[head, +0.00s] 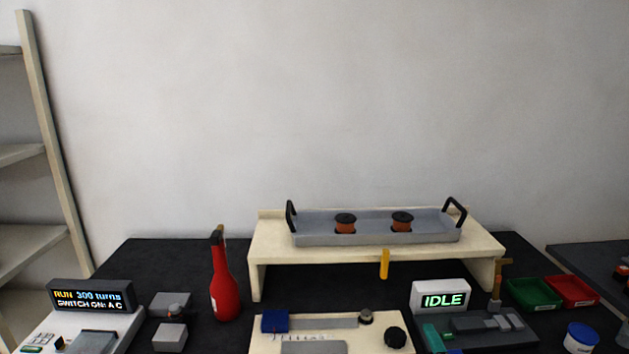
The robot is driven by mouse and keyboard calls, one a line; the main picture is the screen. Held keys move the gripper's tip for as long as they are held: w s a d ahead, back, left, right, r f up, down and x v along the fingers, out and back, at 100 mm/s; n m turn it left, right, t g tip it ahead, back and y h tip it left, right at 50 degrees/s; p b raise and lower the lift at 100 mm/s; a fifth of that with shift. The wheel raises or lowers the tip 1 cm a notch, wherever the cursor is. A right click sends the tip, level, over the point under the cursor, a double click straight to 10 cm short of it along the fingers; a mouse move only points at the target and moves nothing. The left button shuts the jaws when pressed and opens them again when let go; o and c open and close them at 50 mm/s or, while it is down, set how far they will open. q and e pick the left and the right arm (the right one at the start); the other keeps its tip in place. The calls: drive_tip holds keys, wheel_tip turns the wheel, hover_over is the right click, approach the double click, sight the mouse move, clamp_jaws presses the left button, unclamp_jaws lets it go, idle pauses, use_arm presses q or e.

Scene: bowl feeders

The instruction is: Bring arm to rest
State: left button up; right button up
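Neither of my grippers nor any part of my arms shows in the head view. A dark table (190,262) spans the lower part of the picture. On it a cream raised shelf (377,252) carries a grey tray (377,239) with two black handles. Two orange-brown spools (345,225) with dark tops stand in the tray.
A lit display (91,296) reads "RUN 300 turns"; another (440,297) reads "IDLE". A red bottle (225,285) stands left of the shelf. A green bin (533,293), a red bin (571,291) and a blue-lidded tub (581,337) are at the right.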

drive_tip(key=s+d+f+m+g+h, duration=0.2)
drive_tip(key=s+f+m+g, duration=0.7)
drive_tip(key=s, duration=0.4)
drive_tip(key=s+a+f+m+g+y, duration=0.1)
drive_tip(key=s+f+m+g, duration=0.15)
drive_tip(key=s, duration=0.45)
drive_tip(key=s+a+f+m+g+y, duration=0.1)
drive_tip(key=s+m+g, duration=0.25)
drive_tip(key=s, duration=0.45)
drive_tip(key=s+f+x, duration=0.1)
drive_tip(key=s+x, duration=0.2)
drive_tip(key=x, duration=0.9)
drive_tip(key=s+x, duration=0.2)
drive_tip(key=x, duration=1)
drive_tip(key=s+d+f+g, duration=0.1)
drive_tip(key=s+d+f, duration=0.1)
drive_tip(key=s+f, duration=1.6)
drive_tip(key=shift+d+g, duration=0.25)
drive_tip(key=shift+g, duration=0.05)
